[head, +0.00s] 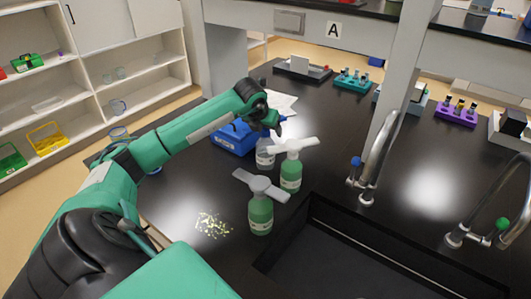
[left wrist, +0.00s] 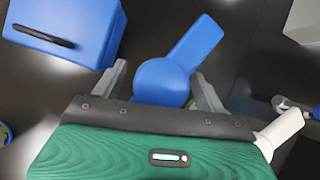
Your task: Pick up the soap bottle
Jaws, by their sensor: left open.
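Three pump bottles stand close together on the black bench. Two are green with white pump heads: a front one (head: 260,214) and one behind it (head: 290,175). The third, pale bottle (head: 264,157) is partly hidden under my left gripper (head: 273,124). In the left wrist view a blue pump head (left wrist: 163,82) with a long spout sits between the open fingers of that gripper (left wrist: 160,88). I cannot read the labels to tell which is the soap. A white pump nozzle (left wrist: 282,133) shows beside the gripper. My right gripper is not in view.
A blue box (head: 232,139) with a black handle stands just left of the bottles. Yellow-green bits (head: 212,225) lie left of the front bottle. A black sink (head: 345,255) and curved taps (head: 378,155) are to the right. Racks stand at the back.

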